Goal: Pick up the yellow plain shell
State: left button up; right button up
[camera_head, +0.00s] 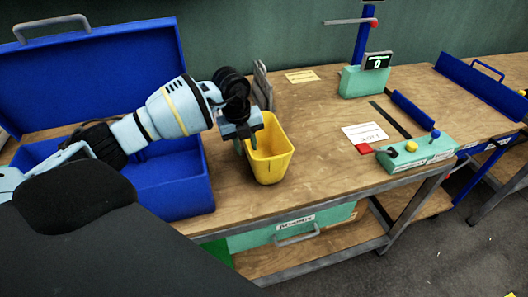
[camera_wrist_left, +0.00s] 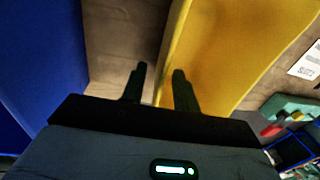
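The yellow shell (camera_head: 272,168) is an open-topped, bin-like piece standing upright on the wooden table, right of the blue box. My left gripper (camera_head: 245,145) points down at its left rim. In the left wrist view the fingers (camera_wrist_left: 160,88) are apart, one outside and one inside the near edge of the yellow shell (camera_wrist_left: 235,45), with the wall between them. A gap shows beside the fingers, so they do not look closed on it. My right gripper is not in view.
A blue box (camera_head: 185,190) with a raised lid stands close on the left. A grey upright piece (camera_head: 263,86) is just behind the shell.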

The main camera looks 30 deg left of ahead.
pick_arm(q)
jog(key=f, duration=0.3)
jog(key=shift+w+d+f, duration=0.25)
jog(key=shift+w+f, duration=0.05)
jog(key=shift+f, duration=0.05)
jog(key=shift+c, duration=0.3)
grip_shut()
jog(key=shift+r, duration=0.1)
jog(key=shift+r, duration=0.1)
jog(key=shift+r, duration=0.55)
notch_tip(320, 180, up, 2)
jog(key=shift+r, duration=0.25)
jog(key=s+d, duration=0.3)
jog(key=s, duration=0.4)
jog(key=s+d+r, duration=0.1)
jog(key=s+d, duration=0.2)
jog(key=s, duration=0.4)
jog(key=shift+s+d, duration=0.25)
jog(key=shift+s, duration=0.05)
